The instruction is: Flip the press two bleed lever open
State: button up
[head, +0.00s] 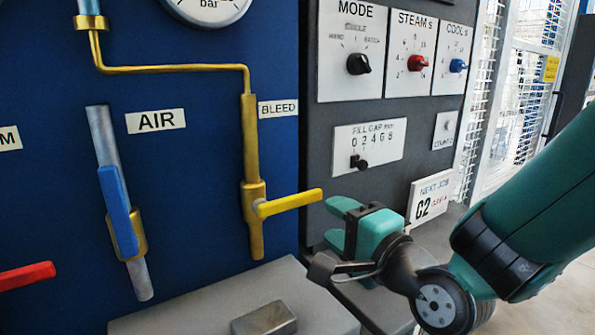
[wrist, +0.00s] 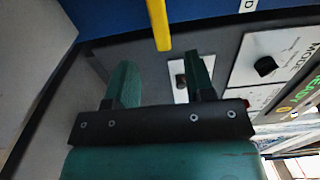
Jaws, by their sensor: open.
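The bleed lever (head: 290,203) is a yellow handle on a brass valve (head: 255,200), below the BLEED label (head: 278,108). It points right, about level, across the vertical brass pipe. In the wrist view the yellow lever (wrist: 162,25) shows at the top, beyond and between the fingertips. My gripper (head: 340,222) has green fingers and is open and empty, just right of the lever's free end and apart from it. The wrist view shows both fingers (wrist: 165,70) spread with nothing between them.
A blue AIR lever (head: 118,212) hangs down to the left, and a red lever (head: 25,277) is at far left. A grey control panel with knobs (head: 358,64) stands behind my gripper. A grey ledge (head: 190,312) with a metal block (head: 264,320) lies below.

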aim_at(305, 200)
jog(key=p+x, duration=0.4)
jog(key=x, duration=0.7)
jog(key=shift+w+a+p, duration=0.15)
jog(key=shift+a+p, duration=0.05)
jog(key=shift+p, duration=0.1)
grip_shut()
